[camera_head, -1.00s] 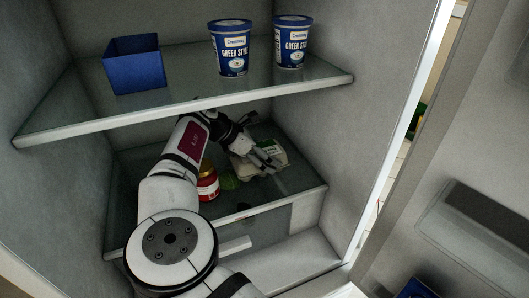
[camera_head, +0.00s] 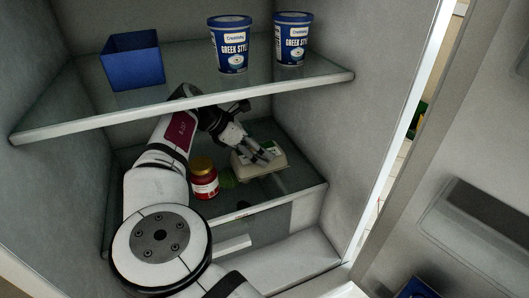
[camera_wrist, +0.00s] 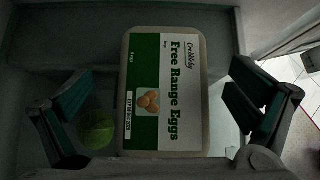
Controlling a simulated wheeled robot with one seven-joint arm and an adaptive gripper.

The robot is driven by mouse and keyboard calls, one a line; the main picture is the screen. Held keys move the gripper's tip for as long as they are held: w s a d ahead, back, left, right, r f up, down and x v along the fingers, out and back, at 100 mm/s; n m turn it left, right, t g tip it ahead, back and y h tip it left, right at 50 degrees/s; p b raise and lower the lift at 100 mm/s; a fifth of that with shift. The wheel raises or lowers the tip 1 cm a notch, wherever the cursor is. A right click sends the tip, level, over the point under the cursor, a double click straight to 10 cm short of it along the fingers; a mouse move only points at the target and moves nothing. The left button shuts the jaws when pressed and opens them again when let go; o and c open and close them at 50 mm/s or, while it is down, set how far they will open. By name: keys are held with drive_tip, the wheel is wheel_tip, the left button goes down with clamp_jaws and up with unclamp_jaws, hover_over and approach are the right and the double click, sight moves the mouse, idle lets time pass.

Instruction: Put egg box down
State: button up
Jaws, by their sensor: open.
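The egg box (camera_head: 264,163) is a grey carton with a green and white "Free Range Eggs" label. It sits on the lower glass shelf (camera_head: 240,211) of the fridge, towards the right. In the wrist view the egg box (camera_wrist: 166,90) lies label up between my gripper's spread fingers, with a gap on each side. My gripper (camera_head: 262,155) is open, just over the box, and hides part of it in the head view. It also shows in the wrist view (camera_wrist: 160,105), holding nothing.
A red jar with a gold lid (camera_head: 203,178) and a green round item (camera_head: 228,178) stand left of the egg box. The upper shelf (camera_head: 190,107) above my arm holds a blue container (camera_head: 132,62) and two yoghurt tubs (camera_head: 231,45). The fridge's right wall is close.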

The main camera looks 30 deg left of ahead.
drive_tip(key=s+a, duration=0.2)
drive_tip(key=s, duration=0.1)
drive_tip(key=s+a, duration=0.2)
drive_tip(key=s+a+b, duration=0.1)
drive_tip(key=s+a, duration=0.2)
drive_tip(key=shift+s, duration=0.3)
drive_tip(key=shift+s+a, duration=0.25)
drive_tip(key=shift+s, duration=0.1)
drive_tip(key=shift+s, duration=0.1)
